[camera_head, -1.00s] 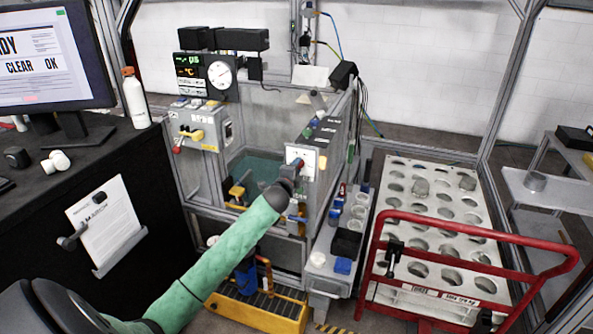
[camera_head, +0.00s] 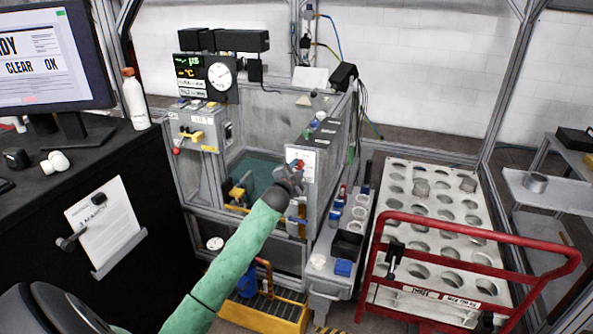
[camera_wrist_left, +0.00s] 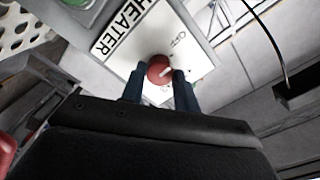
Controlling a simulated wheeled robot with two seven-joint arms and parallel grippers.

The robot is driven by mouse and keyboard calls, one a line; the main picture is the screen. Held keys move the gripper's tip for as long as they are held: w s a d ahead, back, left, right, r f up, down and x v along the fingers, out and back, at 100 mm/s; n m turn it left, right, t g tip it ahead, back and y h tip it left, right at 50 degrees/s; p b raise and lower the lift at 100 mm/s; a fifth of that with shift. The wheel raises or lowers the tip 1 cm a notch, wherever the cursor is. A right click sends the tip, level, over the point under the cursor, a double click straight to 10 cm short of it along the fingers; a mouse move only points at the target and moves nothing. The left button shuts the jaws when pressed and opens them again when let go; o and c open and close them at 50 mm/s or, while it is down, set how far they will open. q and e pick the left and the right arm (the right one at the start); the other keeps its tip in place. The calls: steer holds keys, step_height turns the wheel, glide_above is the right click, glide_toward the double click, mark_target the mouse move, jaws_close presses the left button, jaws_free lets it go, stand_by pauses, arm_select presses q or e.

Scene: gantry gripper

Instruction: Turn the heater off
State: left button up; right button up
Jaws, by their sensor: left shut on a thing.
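The heater switch plate is a white panel (camera_wrist_left: 150,38) lettered HEATER, with an OFF mark, in the left wrist view. In the head view the plate (camera_head: 308,157) faces me on the grey tank's front. A round red knob (camera_wrist_left: 159,70) with a pale pointer line sits on it. My left gripper (camera_wrist_left: 160,82) has its two dark fingers on either side of the knob, shut on it. In the head view this gripper (camera_head: 294,172) is at the plate and hides most of the knob. The pointer's exact setting is hard to tell. My right gripper is not in view.
The grey tank (camera_head: 250,135) has a gauge (camera_head: 220,75) and display above its left side. A red-railed cart (camera_head: 480,235) with a holed white rack stands right. A black desk (camera_head: 110,170) with a monitor stands left. A yellow step (camera_head: 265,315) lies below.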

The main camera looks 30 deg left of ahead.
arm_select(q)
steer(key=shift+f, duration=0.1)
steer(key=o, duration=1)
steer(key=shift+c, duration=0.2)
steer(key=shift+s, duration=0.2)
steer(key=shift+s+d+f+b, duration=0.1)
steer(key=shift+s+b, duration=0.2)
steer(key=shift+s, duration=0.05)
steer(key=b+v, duration=0.2)
steer(key=v, duration=0.4)
steer(key=shift+s, duration=0.35)
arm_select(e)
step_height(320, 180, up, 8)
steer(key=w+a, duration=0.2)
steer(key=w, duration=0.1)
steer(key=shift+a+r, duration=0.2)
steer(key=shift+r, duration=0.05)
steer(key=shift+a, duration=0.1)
